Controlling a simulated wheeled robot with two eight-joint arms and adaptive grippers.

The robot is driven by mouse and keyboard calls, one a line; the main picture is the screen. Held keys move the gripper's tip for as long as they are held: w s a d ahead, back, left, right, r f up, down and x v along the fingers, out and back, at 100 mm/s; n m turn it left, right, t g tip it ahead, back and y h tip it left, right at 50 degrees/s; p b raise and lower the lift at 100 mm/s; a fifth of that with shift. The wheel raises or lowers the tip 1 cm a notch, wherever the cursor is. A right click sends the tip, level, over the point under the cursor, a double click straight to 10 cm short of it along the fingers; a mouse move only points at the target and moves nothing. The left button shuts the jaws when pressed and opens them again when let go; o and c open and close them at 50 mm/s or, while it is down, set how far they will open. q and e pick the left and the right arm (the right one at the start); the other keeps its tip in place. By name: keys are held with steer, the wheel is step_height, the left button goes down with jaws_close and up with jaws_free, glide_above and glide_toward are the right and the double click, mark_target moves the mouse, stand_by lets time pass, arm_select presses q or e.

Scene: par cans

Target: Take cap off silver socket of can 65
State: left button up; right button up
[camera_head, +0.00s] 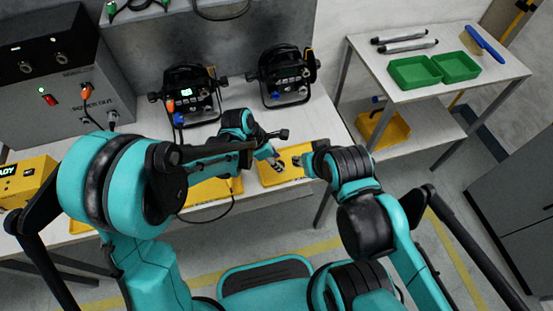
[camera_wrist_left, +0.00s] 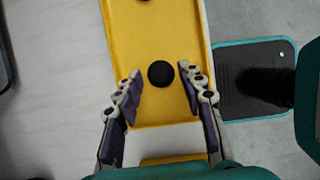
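Two black par cans stand on the bench in the head view: one with a lit green display (camera_head: 189,95) and one to its right (camera_head: 285,76). I cannot read which is 65, and a silver socket is too small to make out. My left gripper (camera_head: 276,163) is over a yellow tray (camera_head: 268,178), in front of the cans. In the left wrist view its fingers (camera_wrist_left: 160,88) are open, with a round black cap-like piece (camera_wrist_left: 161,74) between them, apart from both. My right gripper (camera_head: 303,161) is at the tray's right side; its finger opening is unclear.
A grey power box (camera_head: 60,95) stands at the left, with cables to the left can. A yellow box (camera_head: 25,182) is at the front left. A side table at right holds green bins (camera_head: 415,73), grey tubes and a blue-handled brush (camera_head: 485,44).

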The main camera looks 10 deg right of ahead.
arm_select(q)
steer(key=v, duration=1.2)
